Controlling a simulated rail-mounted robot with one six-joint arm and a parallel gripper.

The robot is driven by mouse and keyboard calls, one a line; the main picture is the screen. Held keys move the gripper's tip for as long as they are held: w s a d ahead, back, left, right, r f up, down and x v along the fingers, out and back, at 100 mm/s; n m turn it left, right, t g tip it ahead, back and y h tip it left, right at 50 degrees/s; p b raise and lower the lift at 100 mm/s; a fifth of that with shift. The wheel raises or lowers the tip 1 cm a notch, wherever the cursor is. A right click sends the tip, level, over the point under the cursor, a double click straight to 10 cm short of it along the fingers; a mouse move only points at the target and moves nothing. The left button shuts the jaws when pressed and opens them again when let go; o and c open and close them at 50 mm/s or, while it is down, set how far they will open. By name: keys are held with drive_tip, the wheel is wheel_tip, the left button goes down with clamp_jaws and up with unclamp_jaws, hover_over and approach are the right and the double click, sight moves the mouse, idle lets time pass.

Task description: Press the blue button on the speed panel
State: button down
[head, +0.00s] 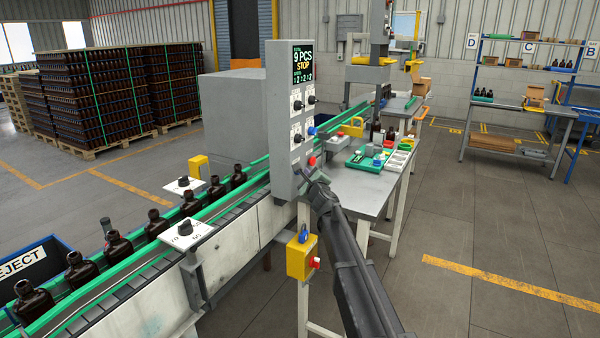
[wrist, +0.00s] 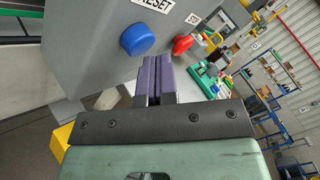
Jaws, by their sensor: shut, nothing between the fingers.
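The speed panel (head: 281,119) is a tall grey box beside the conveyor, with a lit display reading "9 PCS STOP" and several knobs. In the wrist view its lower face shows a round blue button (wrist: 137,39) near a RESET label. A red button (wrist: 182,44) near a STOP label is to its right. My gripper (wrist: 157,60) is shut and empty. Its purple fingertips show just below and between the two buttons, apparently clear of the blue one. In the head view my gripper (head: 308,176) is at the panel's lower edge.
A yellow box (head: 299,258) with blue and red controls is mounted below the panel. Amber bottles (head: 119,246) line the green-railed conveyor to the left. A table (head: 366,192) with trays stands behind my arm. The floor to the right is open.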

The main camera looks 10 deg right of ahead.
drive_tip(key=shift+w+a, duration=0.25)
drive_tip(key=shift+a, duration=0.05)
idle(0.8)
idle(0.3)
drive_tip(key=shift+s+d, duration=0.5)
drive_tip(key=shift+d, duration=0.15)
drive_tip(key=s+d, duration=0.1)
drive_tip(key=d, duration=0.1)
drive_tip(key=s+d, duration=0.2)
idle(0.7)
